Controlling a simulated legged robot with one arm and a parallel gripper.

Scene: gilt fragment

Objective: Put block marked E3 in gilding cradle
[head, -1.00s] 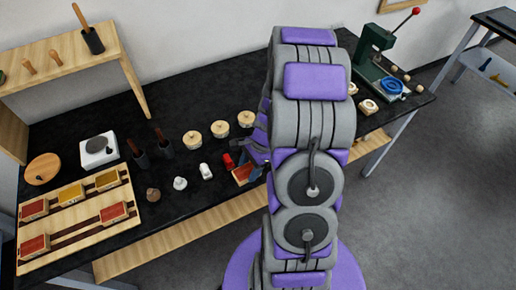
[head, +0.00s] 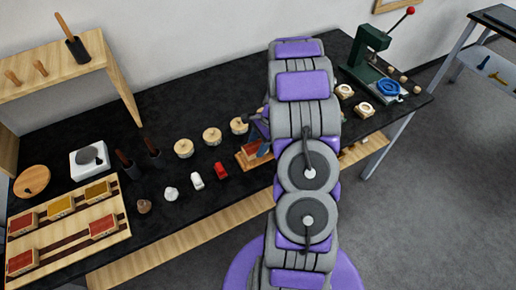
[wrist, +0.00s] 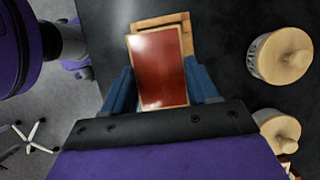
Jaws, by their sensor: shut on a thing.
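My gripper (wrist: 165,92) is shut on a wooden block with a glossy red top (wrist: 158,65); its blue fingers clasp the block's two sides. I cannot read a mark on it. Just beyond and under the block is a pale wooden cradle (wrist: 181,20), its rim showing at the far and right edges. The block looks slightly turned against the cradle, and I cannot tell whether it rests in it or hangs just above. In the head view the cradle (head: 239,161) and the block's red top (head: 250,149) show beside my arm, which hides much of them.
A wooden tray (head: 75,222) with several red- and yellow-topped blocks lies at the left. Round wooden-lidded jars (head: 212,137) stand behind the cradle. A small red item (head: 221,170) and a white one (head: 197,181) are left of it. A green press (head: 368,60) stands at the right.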

